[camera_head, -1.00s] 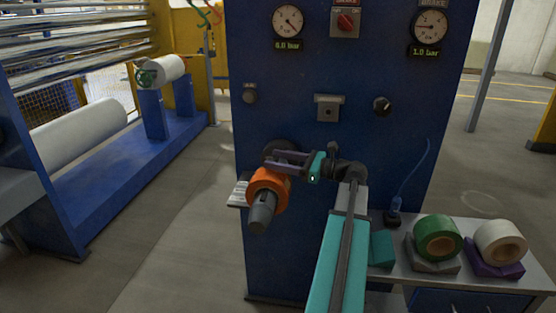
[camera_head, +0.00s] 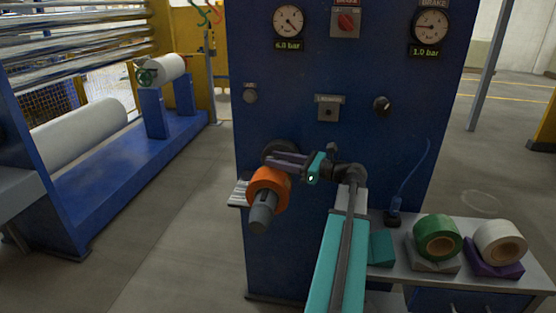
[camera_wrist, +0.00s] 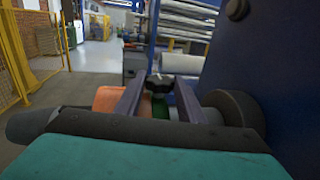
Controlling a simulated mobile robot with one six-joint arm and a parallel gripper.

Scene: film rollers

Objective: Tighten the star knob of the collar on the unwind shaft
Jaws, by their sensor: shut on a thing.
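The unwind shaft (camera_head: 262,219) sticks out of the blue machine, with its grey tapered end toward me. An orange ring (camera_head: 269,184) sits around it and also shows in the wrist view (camera_wrist: 107,98). In the wrist view the black star knob (camera_wrist: 158,84) is between the two fingers of my gripper (camera_wrist: 159,80), which is shut on it. A green part (camera_wrist: 160,107) shows below the knob; I cannot tell whether it is the collar. In the head view my gripper (camera_head: 272,160) reaches left across the shaft behind the orange ring, and the knob is hidden there.
The blue machine panel (camera_head: 330,65) with gauges and knobs rises close behind my gripper. A bench (camera_head: 400,262) at right carries a green roll (camera_head: 437,238) and a white roll (camera_head: 499,242) on cradles. Open floor (camera_head: 165,215) lies left of the shaft.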

